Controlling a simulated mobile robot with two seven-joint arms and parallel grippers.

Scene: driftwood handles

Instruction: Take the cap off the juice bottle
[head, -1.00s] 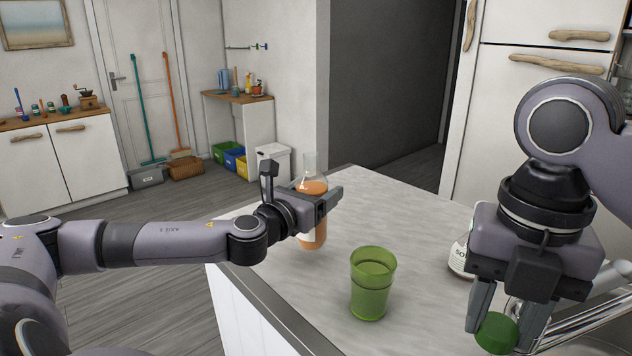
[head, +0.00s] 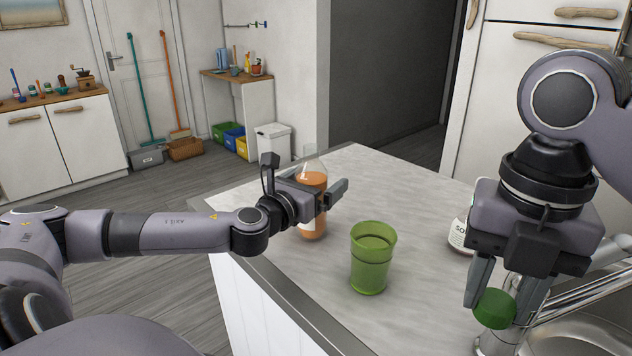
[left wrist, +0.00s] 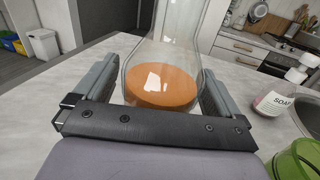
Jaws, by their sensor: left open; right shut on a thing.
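The juice bottle (head: 313,224) stands upright on the counter, clear with orange juice inside and no cap on its neck. It also shows in the left wrist view (left wrist: 160,85), between the fingers. My left gripper (head: 336,194) is open around the bottle's body, one finger on each side. My right gripper (head: 499,304) is shut on the green cap (head: 495,309) and holds it at the lower right of the head view, near the sink. The bottle's lower part is partly hidden by my left gripper.
A green cup (head: 372,270) stands on the counter (head: 410,175) in front of the bottle. A soap bottle (head: 461,235) stands behind my right gripper; it also shows in the left wrist view (left wrist: 272,103). The tap and sink (head: 575,335) are at the lower right.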

